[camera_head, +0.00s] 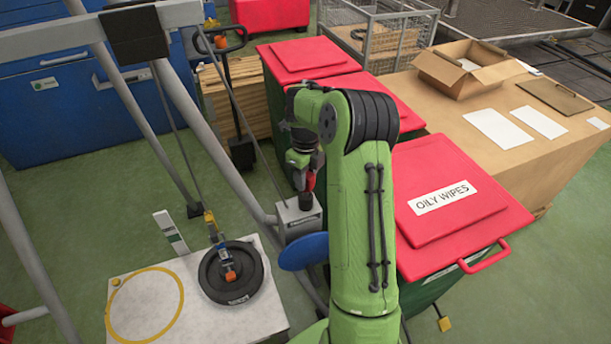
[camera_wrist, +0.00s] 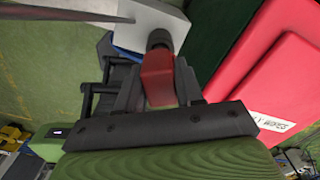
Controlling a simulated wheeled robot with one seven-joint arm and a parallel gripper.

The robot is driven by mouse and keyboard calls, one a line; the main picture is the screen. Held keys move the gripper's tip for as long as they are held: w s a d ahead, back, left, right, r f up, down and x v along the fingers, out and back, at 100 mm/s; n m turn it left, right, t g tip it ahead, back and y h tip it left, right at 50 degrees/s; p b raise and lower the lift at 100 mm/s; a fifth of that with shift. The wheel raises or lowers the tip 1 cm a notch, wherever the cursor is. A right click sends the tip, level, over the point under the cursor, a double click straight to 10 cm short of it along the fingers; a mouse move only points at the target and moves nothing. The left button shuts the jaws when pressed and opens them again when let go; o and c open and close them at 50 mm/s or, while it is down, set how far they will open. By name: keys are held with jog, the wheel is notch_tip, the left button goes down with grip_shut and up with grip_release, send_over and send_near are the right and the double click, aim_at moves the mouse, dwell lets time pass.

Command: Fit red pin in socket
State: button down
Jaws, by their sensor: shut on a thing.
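My gripper (camera_head: 308,170) is shut on the red pin (camera_head: 309,182) and points down. In the wrist view the red pin (camera_wrist: 157,75) shows between the two fingers (camera_wrist: 155,90). Its lower end meets a dark round socket (camera_wrist: 159,39) on a grey box. In the head view this dark socket (camera_head: 306,201) sits on top of the grey box (camera_head: 299,216) on the frame, directly below the pin. I cannot tell how deep the pin sits in it.
A black round weight (camera_head: 231,273) with a hook lies on a pale plinth (camera_head: 190,318) beside a yellow ring mark. Grey frame legs (camera_head: 228,165) and a blue disc (camera_head: 303,251) stand close by. Red-lidded bins (camera_head: 450,205) crowd the right side.

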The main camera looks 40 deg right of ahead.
jog(key=shift+f+b, duration=1.35)
jog(key=shift+f, duration=0.3)
jog(key=c, duration=0.6)
grip_release()
jog(key=shift+c, duration=0.2)
notch_tip(320, 180, up, 16)
jog(key=p, duration=0.2)
jog(key=shift+f, duration=0.15)
